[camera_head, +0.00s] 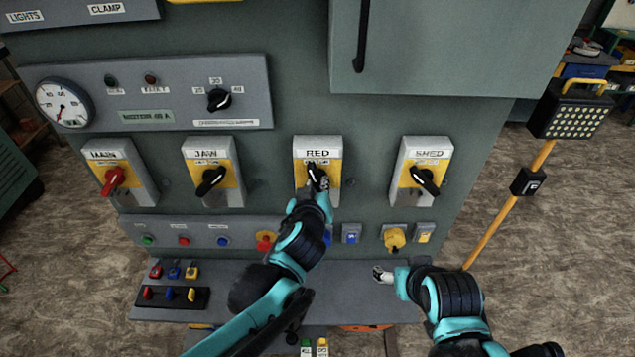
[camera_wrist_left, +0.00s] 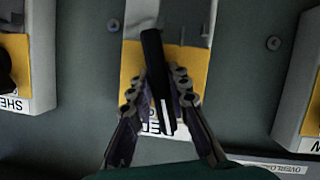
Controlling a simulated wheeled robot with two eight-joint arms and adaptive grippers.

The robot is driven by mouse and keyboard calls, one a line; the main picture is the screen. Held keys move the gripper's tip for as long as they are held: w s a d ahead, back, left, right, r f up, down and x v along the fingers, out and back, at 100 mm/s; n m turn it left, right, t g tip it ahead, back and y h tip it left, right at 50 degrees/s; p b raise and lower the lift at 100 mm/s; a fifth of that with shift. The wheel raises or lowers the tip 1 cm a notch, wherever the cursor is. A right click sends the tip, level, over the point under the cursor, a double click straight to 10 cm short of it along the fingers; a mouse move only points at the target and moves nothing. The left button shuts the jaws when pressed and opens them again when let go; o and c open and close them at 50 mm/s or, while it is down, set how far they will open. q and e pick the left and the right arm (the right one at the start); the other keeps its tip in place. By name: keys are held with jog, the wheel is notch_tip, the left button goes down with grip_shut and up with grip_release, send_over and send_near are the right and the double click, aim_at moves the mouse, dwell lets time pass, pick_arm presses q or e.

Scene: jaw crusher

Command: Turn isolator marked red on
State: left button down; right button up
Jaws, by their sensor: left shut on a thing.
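The isolator marked RED (camera_head: 301,150) is a grey box with a yellow face, third of the row on the green panel. Its black handle (camera_wrist_left: 153,50) is near upright with a slight tilt. My left gripper (camera_head: 318,182) is on this handle in the head view and covers much of it. In the left wrist view, the two fingers of the left gripper (camera_wrist_left: 160,88) lie along both sides of the handle, shut on it. My right gripper (camera_head: 383,274) is low on the right, by the front ledge, apart from the isolators; its jaws are too small to read.
Isolators marked MAIN (camera_head: 119,151) with a red handle, JAW (camera_head: 205,156) and SHED (camera_head: 429,155) with tilted black handles share the row. Buttons and sockets (camera_head: 395,238) line the strip below. A grey cabinet (camera_head: 455,45) juts out above. A yellow work lamp (camera_head: 570,112) stands right.

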pick_arm(q)
jog(key=shift+d+m+y, duration=0.1)
jog(key=shift+m+y, duration=0.5)
jog(key=shift+m, duration=0.4)
jog(key=shift+f+m+y, duration=0.1)
jog(key=shift+m+y, duration=0.6)
jog(key=shift+m, duration=0.2)
jog(key=shift+m+y+b, duration=0.8)
jog(key=shift+m+b, duration=0.05)
jog(key=shift+m, duration=0.35)
jog(key=shift+m+t+y+b, duration=0.3)
jog(key=shift+m+y+b, duration=0.4)
jog(key=shift+m, duration=0.5)
jog(key=c, duration=1.4)
grip_release()
jog(key=shift+c, duration=0.2)
